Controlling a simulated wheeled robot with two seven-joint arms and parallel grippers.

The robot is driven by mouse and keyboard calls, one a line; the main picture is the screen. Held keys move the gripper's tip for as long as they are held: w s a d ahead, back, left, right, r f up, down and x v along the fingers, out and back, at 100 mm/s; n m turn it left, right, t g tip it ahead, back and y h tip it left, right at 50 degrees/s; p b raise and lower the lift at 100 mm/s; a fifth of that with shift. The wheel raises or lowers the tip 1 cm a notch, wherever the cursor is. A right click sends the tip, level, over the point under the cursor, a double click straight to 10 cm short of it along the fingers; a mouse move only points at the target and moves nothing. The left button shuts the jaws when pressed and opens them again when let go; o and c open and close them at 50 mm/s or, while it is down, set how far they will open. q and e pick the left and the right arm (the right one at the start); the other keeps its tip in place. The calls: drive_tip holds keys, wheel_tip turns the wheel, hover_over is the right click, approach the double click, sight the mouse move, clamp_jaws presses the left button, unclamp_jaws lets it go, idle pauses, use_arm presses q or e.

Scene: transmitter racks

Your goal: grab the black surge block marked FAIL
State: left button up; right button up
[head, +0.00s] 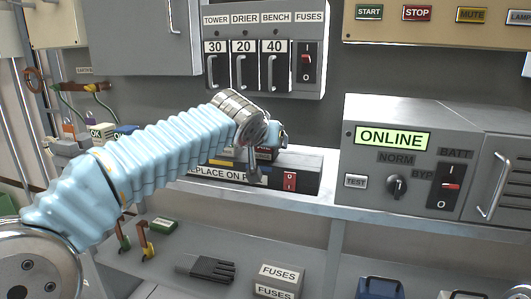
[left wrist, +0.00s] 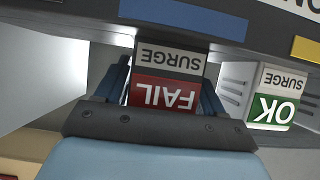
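The surge block marked FAIL (left wrist: 167,93) shows upside down in the left wrist view, with a grey SURGE label and a red FAIL label. My left gripper (left wrist: 165,85) has one blue finger on each side of it. I cannot tell whether the fingers touch the block. In the head view my left gripper (head: 262,158) is at the unit labelled REPLACE ON F… (head: 303,165), its wrist hiding most of the block and fingers. My right gripper is not in view.
A block marked SURGE OK (left wrist: 275,97) stands right of the FAIL block in the wrist view. The ONLINE cabinet (head: 420,160) stands to the right; a fuse panel (head: 265,50) is above. OK-marked blocks (head: 101,131) sit at left.

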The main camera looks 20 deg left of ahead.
use_arm(q)
drive_tip(key=c, duration=0.8)
